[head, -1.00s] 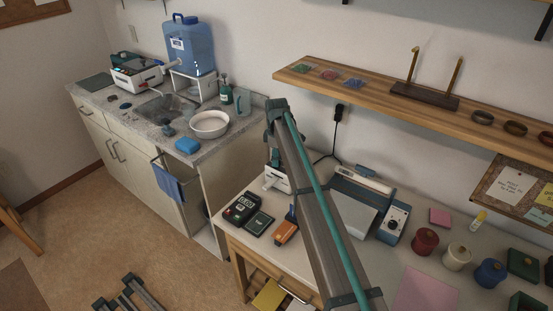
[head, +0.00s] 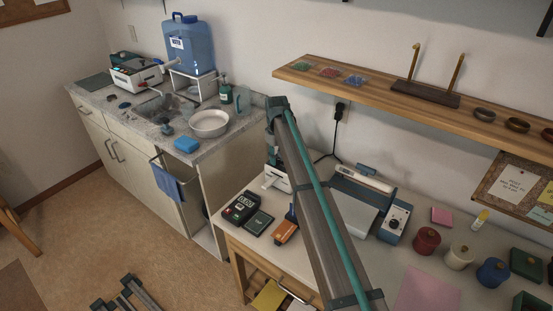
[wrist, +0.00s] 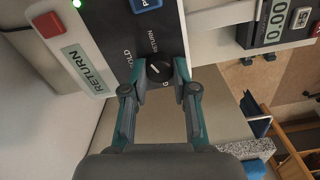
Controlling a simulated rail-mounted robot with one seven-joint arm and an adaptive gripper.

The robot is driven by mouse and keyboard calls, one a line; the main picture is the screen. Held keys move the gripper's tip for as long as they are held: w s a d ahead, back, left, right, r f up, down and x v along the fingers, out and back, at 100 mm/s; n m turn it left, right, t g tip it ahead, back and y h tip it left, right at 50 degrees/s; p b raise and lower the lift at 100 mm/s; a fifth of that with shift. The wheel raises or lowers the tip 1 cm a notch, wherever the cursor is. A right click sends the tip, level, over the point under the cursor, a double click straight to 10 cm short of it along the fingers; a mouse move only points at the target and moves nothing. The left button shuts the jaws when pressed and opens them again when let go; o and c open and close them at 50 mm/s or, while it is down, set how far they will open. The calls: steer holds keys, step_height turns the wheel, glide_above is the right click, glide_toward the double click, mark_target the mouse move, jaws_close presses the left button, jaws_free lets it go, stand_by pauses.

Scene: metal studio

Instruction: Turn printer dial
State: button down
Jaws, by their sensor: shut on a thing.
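In the wrist view, the printer's dark panel (wrist: 120,28) fills the upper left, with a round black dial (wrist: 159,71) at its lower edge. The dial has a pale pointer mark; words including HOLD and RETURN are printed beside it. My gripper (wrist: 161,76) is shut on the dial, one finger on each side. In the head view, a white and dark device (head: 276,178), seemingly this printer, stands at the back left of the desk, partly hidden behind my arm. My gripper cannot be made out there.
On the panel are a red button (wrist: 47,24), a blue button (wrist: 146,4) and a green light. A meter with a 0.00 display (wrist: 277,22) is close by at right. The desk also holds an orange gadget (head: 285,231) and a blue device with a knob (head: 395,221).

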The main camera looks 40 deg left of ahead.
mark_target(277, 159)
steer(key=m, duration=0.4)
steer(key=shift+m+b, duration=0.3)
stand_by(0.3)
steer(key=c, duration=0.9)
jaws_free()
steer(key=shift+r, duration=0.1)
step_height(277, 159, up, 12)
